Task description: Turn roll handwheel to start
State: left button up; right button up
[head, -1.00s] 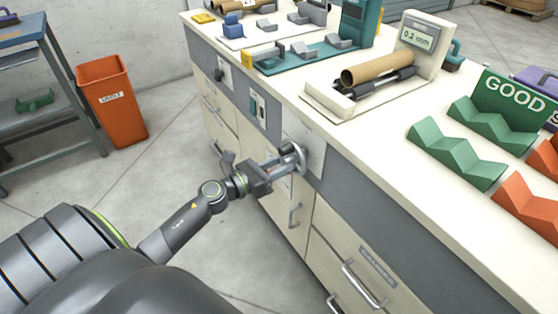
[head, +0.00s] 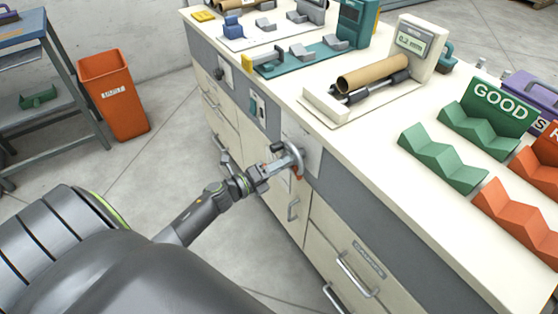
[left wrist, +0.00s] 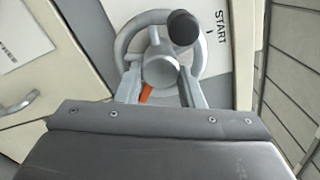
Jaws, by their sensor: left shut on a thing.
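The grey roll handwheel (head: 296,153) is on a pale plate on the front of the bench. My left gripper (head: 284,165) is shut on it, its fingers on either side of the round hub (left wrist: 160,72) in the left wrist view. The wheel's dark knob (left wrist: 182,27) stands just above the hub, near the word START (left wrist: 221,27) on the plate. A small orange mark (left wrist: 146,92) shows below the hub, between the fingers. The finger contacts are partly hidden. My right gripper is not in view.
The bench top carries a cardboard tube (head: 372,74) on rollers beside a 0.2 mm display (head: 411,42), and a green GOOD rack (head: 444,160). Drawer handles (head: 357,283) stick out below the wheel. An orange bin (head: 114,95) stands on open floor at left.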

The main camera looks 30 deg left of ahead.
pick_arm(q)
jog(key=n+p, duration=0.4)
jog(key=n, duration=0.4)
jog(key=n+p, duration=0.4)
jog(key=n, duration=0.5)
jog(key=n+p, duration=0.5)
jog(key=n, duration=0.4)
jog(key=shift+w+a+r, duration=0.1)
jog(key=shift+a+r, duration=0.1)
jog(key=shift+r, duration=0.15)
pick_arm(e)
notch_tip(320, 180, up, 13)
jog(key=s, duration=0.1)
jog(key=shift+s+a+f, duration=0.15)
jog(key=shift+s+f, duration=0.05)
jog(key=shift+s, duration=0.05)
pick_arm(q)
jog(key=shift+n, duration=0.4)
jog(key=o, duration=1)
jog(key=b+v, duration=0.1)
jog(key=v, duration=1.6)
jog(key=shift+s, duration=0.2)
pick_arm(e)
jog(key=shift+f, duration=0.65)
pick_arm(q)
jog(key=shift+f, duration=0.15)
